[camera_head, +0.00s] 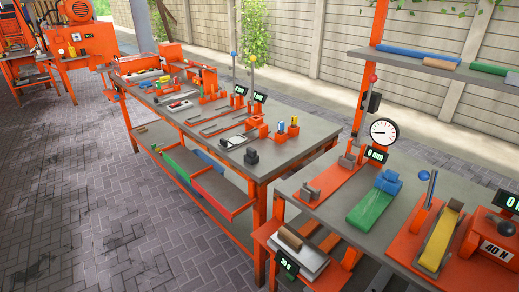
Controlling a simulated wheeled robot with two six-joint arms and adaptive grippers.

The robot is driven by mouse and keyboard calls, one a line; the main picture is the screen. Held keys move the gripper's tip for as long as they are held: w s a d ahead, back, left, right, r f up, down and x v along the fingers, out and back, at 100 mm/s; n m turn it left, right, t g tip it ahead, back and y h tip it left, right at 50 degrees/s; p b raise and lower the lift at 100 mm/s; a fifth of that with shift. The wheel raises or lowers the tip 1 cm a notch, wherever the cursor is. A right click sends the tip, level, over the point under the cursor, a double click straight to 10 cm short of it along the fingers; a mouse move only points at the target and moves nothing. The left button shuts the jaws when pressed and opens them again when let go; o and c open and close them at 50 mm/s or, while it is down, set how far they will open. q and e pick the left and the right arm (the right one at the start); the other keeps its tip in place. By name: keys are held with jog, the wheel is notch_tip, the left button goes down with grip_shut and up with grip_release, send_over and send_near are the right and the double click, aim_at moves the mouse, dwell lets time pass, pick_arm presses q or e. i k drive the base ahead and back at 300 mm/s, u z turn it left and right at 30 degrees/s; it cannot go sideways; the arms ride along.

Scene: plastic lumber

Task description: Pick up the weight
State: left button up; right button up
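No object is clearly marked as the weight. One candidate is a small black block (251,157) with a narrower top, which sits near the front corner of the long grey-topped table (292,152). Another is a dark rounded piece (501,224) on an orange unit marked "40 N" (496,250) at the far right, cut by the picture edge. I cannot tell which one is the weight. Neither of my grippers is in view, and nothing is seen touching either piece.
The right bench (323,217) holds a round gauge (383,132), a green strip (370,210) and a yellow strip (441,241). A small scale with a brown cylinder (290,238) stands lower in front. Open brick paving (80,190) lies left. A wall closes the back.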

aim_at(251, 157)
jog(key=z, duration=1.65)
jog(key=k, duration=0.2)
jog(key=u, duration=2.65)
jog(key=i, duration=1.7)
jog(key=z, duration=0.8)
